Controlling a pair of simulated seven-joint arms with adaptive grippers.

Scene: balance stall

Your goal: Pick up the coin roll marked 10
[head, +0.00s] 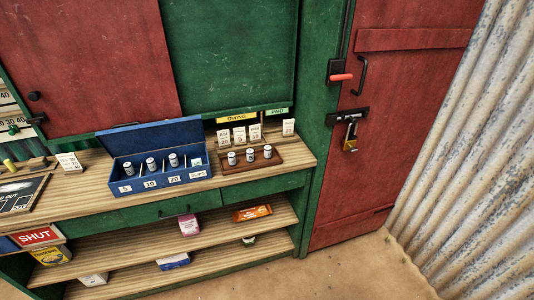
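A blue cash box (152,189) stands open on the wooden counter, its lid raised at the back. Its front carries labels that seem to read 5, 10 and 20, plus one I cannot read. Three pale coin rolls stand upright in it: a left roll (127,168), a middle roll (151,164) behind the label 10, and a right roll (173,160). Three similar rolls (250,155) stand on a brown wooden tray (289,161) to the right. The marks on the rolls themselves are too small to read. Neither of my grippers is in view.
Small white cards (239,134) stand behind the tray, under yellow and green signs. Another card (69,162) and a black board (22,193) are on the counter (95,197) left of the box. Packets lie on shelves below. A padlocked red door (400,120) is at right.

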